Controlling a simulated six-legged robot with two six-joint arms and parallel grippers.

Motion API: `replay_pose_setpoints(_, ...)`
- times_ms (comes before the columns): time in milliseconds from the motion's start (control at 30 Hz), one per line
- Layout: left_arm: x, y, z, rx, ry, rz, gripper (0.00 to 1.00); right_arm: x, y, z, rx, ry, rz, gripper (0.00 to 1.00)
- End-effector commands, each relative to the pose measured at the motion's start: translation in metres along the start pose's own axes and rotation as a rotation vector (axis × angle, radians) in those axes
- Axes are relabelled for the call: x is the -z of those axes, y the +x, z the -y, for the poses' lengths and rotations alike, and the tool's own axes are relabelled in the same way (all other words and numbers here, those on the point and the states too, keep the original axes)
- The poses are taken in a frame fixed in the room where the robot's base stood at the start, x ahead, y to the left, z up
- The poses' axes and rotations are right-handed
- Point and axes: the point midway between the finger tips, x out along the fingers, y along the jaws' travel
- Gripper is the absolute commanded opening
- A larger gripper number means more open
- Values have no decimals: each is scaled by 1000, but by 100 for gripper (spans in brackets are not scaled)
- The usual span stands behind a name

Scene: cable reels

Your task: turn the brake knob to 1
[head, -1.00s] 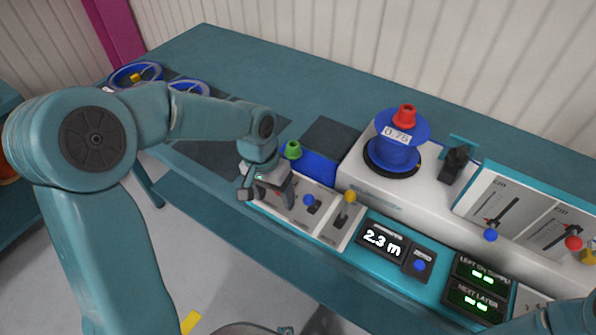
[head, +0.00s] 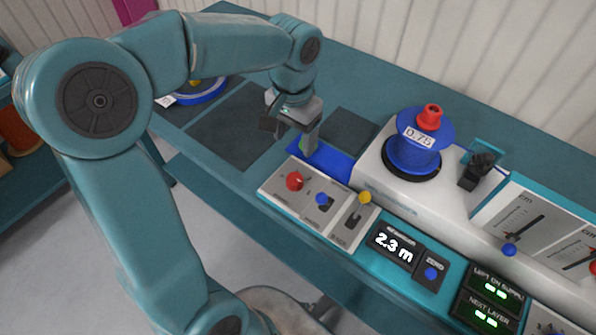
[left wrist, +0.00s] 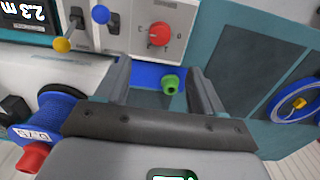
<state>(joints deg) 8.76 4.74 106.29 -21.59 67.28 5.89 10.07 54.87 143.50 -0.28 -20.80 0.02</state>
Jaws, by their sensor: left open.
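A red knob (head: 294,181) sits on the left plate of the light grey control panel (head: 283,200). It also shows in the left wrist view (left wrist: 160,33), with dial marks around it too small to read. I take it as the brake knob. My left gripper (head: 289,135) is open and empty, above and behind the panel, apart from the red knob. In the head view a finger mostly hides the cap. My right gripper is out of view.
A blue lever (head: 322,199) and yellow-knobbed lever (head: 364,198) stand right of the red knob. Beyond are a "2.3 m" display (head: 393,245) and a blue reel (head: 413,158) marked 0.75. Another blue reel (head: 203,92) lies at the far left.

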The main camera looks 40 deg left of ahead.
Motion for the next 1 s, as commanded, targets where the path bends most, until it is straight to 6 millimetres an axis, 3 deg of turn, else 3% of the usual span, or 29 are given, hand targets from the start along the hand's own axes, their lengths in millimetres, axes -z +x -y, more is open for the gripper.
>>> replay_pose_setpoints(300, -1, 80, 1, -2, -2, 7, 68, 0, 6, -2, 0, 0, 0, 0)
replay_pose_setpoints(500, 1, 117, 1, -2, 1, 5, 68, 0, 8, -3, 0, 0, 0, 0)
replay_pose_setpoints(700, 4, 134, 1, -2, 3, 1, 68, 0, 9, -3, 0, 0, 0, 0)
replay_pose_setpoints(1000, 4, 137, 1, -1, 3, 0, 68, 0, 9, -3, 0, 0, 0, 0)
